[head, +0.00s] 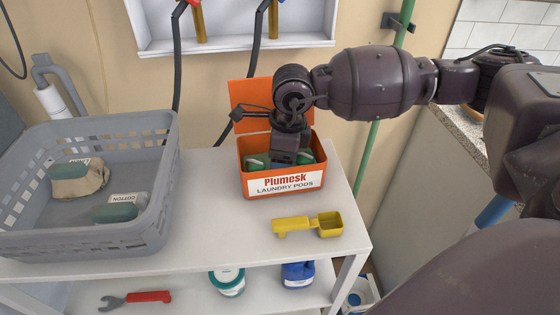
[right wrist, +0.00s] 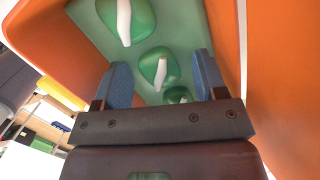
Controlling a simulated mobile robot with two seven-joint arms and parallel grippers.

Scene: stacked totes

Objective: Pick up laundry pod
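An open orange box (head: 318,148) labelled "Plumesk Laundry Pods" stands on the white shelf, its lid raised at the back. Green and white laundry pods lie inside; one (head: 257,160) shows at the left in the head view. My right gripper (head: 283,160) points down into the box; its fingertips are hidden in the head view. In the right wrist view, my right gripper (right wrist: 161,75) is open. One laundry pod (right wrist: 158,68) appears between its blue fingers, with a gap on each side. Another pod (right wrist: 127,18) lies beyond it, and a third (right wrist: 178,95) is partly hidden. My left gripper is not in view.
A yellow scoop (head: 308,225) lies in front of the box. A grey basket (head: 140,226) with two labelled bundles stands at the left. The box walls and raised lid (head: 250,92) surround my gripper closely. A wrench and tubs sit on the lower shelf.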

